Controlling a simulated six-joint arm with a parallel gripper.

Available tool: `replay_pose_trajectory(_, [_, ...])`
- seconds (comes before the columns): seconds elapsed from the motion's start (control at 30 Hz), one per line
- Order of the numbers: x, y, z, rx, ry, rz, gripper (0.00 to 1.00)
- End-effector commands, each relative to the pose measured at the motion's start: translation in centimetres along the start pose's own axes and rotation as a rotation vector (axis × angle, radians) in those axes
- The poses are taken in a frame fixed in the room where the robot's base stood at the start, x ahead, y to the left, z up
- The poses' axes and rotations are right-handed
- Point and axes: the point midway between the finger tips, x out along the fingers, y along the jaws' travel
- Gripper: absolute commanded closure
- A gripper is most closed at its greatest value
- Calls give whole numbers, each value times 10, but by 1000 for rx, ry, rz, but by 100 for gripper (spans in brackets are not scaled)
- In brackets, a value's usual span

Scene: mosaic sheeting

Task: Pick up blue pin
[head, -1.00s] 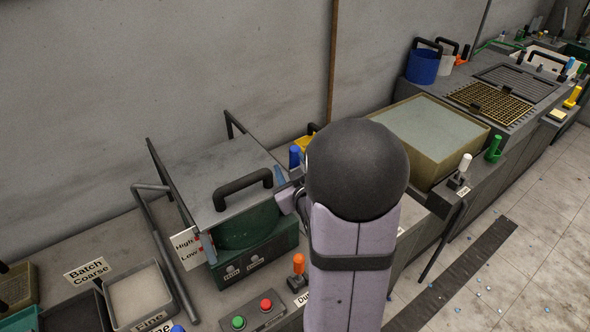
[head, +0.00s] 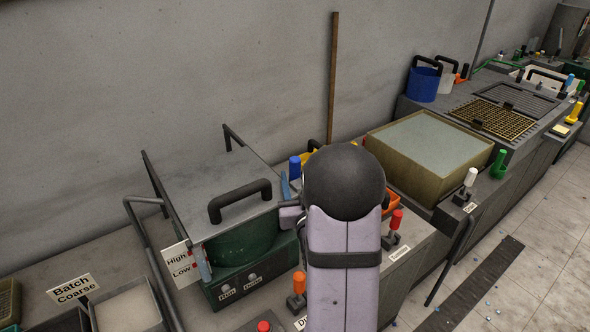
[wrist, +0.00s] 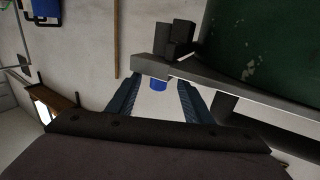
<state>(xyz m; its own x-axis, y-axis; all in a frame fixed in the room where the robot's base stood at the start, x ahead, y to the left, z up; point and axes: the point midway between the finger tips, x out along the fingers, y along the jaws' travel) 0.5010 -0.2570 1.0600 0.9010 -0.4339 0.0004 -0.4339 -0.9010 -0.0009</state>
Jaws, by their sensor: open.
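The blue pin (head: 295,167) stands behind the right edge of the lidded green machine, just left of my arm in the head view. In the wrist view the blue pin (wrist: 158,85) shows as a small blue piece between the tips of my gripper (wrist: 158,92), partly covered by a grey bar. My gripper is open, with its two blue ribbed fingers apart and nothing held. I cannot tell how far beyond the fingertips the pin lies. In the head view my arm hides most of the gripper.
The green machine (head: 240,260) has a grey lid with a black handle (head: 240,200) close to my gripper. The grey bar (wrist: 210,82) crosses near my fingertips. A pale filled tub (head: 455,185) is at right.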

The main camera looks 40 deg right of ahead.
Motion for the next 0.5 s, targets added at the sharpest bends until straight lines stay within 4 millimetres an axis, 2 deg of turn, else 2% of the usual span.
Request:
replay_pose_trajectory(0.23, [8,0,-2,0,-1,-1,54])
replay_pose_trajectory(0.5, [38,0,-4,-1,-3,-1,54])
